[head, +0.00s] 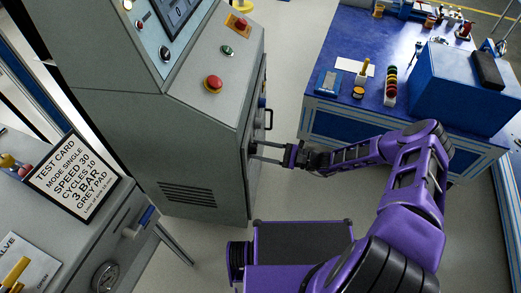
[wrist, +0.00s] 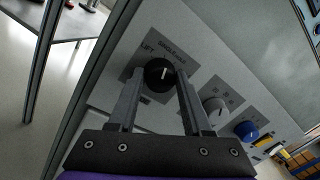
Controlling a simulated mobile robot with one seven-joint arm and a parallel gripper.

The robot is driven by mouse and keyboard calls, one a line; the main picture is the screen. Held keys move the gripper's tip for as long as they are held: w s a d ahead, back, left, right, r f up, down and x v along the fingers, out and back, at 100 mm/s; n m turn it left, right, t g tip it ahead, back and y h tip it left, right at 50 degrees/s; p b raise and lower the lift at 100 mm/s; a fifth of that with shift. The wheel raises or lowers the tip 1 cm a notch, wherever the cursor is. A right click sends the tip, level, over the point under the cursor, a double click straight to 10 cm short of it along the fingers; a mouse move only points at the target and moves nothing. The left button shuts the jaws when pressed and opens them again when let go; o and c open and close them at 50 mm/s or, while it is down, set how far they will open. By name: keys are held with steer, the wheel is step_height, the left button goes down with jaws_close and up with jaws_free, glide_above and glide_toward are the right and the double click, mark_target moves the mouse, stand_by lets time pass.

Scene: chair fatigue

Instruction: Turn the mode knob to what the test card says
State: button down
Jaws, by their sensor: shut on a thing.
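The test card (head: 73,175) at the left of the head view reads "MODE SINGLE, SPEED 30, CYCLES 10, 3 BAR, GREY PAD". A round black knob (wrist: 158,76) with a white pointer line sits on the cabinet's panel in the wrist view. The line points up in the picture, leaning slightly right. My gripper (wrist: 161,80) is shut on this knob, one finger on each side. In the head view my gripper (head: 268,151) reaches the cabinet's right side, where the knob is hidden.
A grey knob (wrist: 214,108) and a blue knob (wrist: 246,130) sit close to the right of my fingers. The grey cabinet (head: 190,130) has a red button (head: 213,83) on top. A blue workbench (head: 345,105) stands at the back right.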

steer(key=shift+c, duration=1.7)
jaws_free()
steer(key=v, duration=1.7)
steer(key=shift+d, duration=0.25)
steer(key=shift+f, duration=0.1)
